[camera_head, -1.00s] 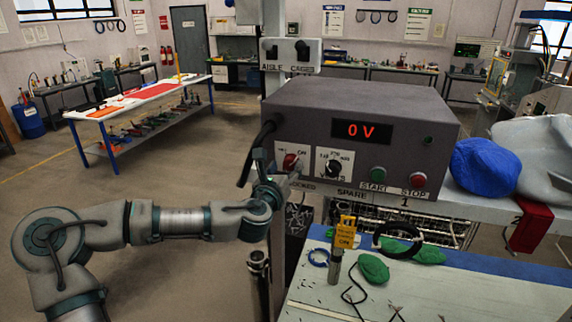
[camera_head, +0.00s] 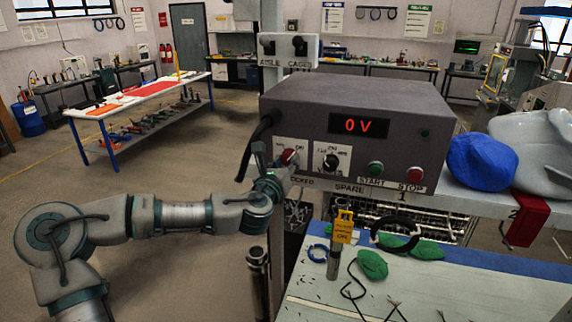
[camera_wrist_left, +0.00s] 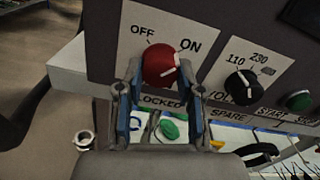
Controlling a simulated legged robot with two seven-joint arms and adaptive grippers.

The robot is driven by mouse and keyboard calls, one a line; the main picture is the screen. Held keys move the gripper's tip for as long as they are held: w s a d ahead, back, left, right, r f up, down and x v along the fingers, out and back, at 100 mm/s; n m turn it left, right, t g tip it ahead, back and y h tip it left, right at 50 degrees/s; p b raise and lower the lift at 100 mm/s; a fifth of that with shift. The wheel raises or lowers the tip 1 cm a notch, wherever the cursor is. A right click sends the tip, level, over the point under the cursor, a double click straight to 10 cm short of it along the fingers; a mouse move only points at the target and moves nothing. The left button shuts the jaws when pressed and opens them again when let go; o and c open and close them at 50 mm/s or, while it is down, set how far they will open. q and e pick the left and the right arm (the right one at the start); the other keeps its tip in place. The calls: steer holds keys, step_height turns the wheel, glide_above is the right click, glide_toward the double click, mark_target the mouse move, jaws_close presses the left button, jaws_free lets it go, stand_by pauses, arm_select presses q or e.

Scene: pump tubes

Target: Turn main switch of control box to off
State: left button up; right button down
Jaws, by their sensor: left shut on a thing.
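The grey control box (camera_head: 400,105) stands on a shelf, and its red display (camera_head: 360,126) reads 0 V. Its main switch is a red round knob (camera_wrist_left: 160,66) on a white plate with OFF at the upper left and ON at the upper right. The knob's white mark appears to point toward ON. In the head view the red switch (camera_head: 288,156) is partly covered by my left gripper (camera_head: 276,168). In the left wrist view my left gripper (camera_wrist_left: 160,72) has one finger on each side of the knob, shut on it. My right gripper is not in view.
A black voltage selector knob (camera_wrist_left: 241,84) sits just right of the switch. A green START button (camera_head: 375,168) and a red STOP button (camera_head: 415,173) are farther right. A black cable (camera_head: 252,145) hangs at the box's left side. A workbench (camera_head: 420,290) with a yellow-tagged tool lies below.

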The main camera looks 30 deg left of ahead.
arm_select(q)
steer(key=n+b, duration=0.2)
steer(key=shift+f+n, duration=0.15)
steer(key=shift+n, duration=0.25)
steer(key=n+b, duration=0.2)
steer(key=shift+n, duration=0.4)
steer(key=n+b, duration=0.2)
steer(key=n, duration=0.1)
steer(key=shift+n+b, duration=0.3)
steer(key=shift+b, duration=0.1)
steer(key=n+b, duration=0.2)
steer(key=n, duration=0.1)
steer(key=shift+n, duration=0.3)
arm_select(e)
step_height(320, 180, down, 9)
arm_select(q)
steer(key=shift+n+b, duration=0.3)
steer(key=shift+n, duration=0.1)
steer(key=shift+n+b, duration=0.6)
steer(key=shift+n, duration=0.5)
steer(key=shift+n+b, duration=0.4)
steer(key=shift+n, duration=0.5)
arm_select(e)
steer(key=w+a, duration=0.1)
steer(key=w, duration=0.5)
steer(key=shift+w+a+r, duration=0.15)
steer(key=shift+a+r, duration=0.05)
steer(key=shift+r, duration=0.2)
